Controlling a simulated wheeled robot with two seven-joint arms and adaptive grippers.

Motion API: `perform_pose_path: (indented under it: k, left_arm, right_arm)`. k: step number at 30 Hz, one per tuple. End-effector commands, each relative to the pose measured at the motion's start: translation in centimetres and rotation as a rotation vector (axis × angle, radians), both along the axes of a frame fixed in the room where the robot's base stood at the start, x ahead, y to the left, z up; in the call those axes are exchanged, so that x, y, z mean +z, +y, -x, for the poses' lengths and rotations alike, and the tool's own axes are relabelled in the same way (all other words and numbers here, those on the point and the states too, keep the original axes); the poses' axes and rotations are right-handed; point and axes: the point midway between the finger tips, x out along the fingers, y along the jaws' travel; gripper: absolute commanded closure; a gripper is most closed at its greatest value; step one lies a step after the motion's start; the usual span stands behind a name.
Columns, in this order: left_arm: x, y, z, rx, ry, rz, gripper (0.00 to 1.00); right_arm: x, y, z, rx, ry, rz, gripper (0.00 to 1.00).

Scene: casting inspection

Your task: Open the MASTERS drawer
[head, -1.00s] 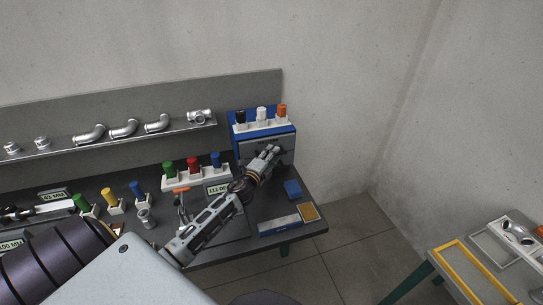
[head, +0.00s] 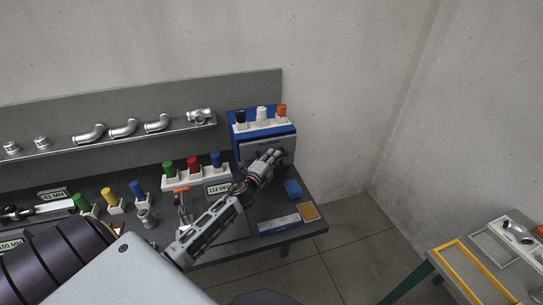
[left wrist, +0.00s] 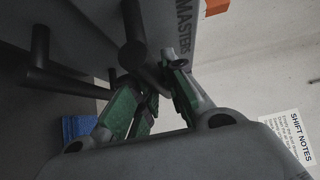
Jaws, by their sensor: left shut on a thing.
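The MASTERS drawer has a grey front (head: 287,143) in the blue cabinet (head: 236,134) at the back right of the bench. In the left wrist view its front shows the word MASTERS (left wrist: 186,32), close to the fingers. My left gripper (head: 275,156) is at the drawer front, reaching in from the lower left. In the left wrist view its green-padded fingers (left wrist: 150,92) are shut on the dark bar handle (left wrist: 133,52). The fingers hide part of the handle. I cannot tell how far the drawer stands out. My right gripper is not in view.
On the cabinet stands a white rack with black, white and orange plugs (head: 262,114). A rack with green, red and blue plugs (head: 193,163) is left of my gripper. A blue block (head: 293,188) and an orange-brown pad (head: 309,212) lie at the bench's right end.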

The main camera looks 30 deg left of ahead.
Motion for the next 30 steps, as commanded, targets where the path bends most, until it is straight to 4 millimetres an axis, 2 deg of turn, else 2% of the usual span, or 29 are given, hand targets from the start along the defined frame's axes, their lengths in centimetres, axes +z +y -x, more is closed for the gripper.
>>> perform_pose_path:
  k: [21,30]
  left_arm:
    - [-0.5,-7.9,6.7,-0.003,0.006,0.004,1.0]
    - [-0.3,-9.4,8.1,0.0,0.005,0.001,1.0]
  right_arm:
    - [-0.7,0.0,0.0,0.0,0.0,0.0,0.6]
    - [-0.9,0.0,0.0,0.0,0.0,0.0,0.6]
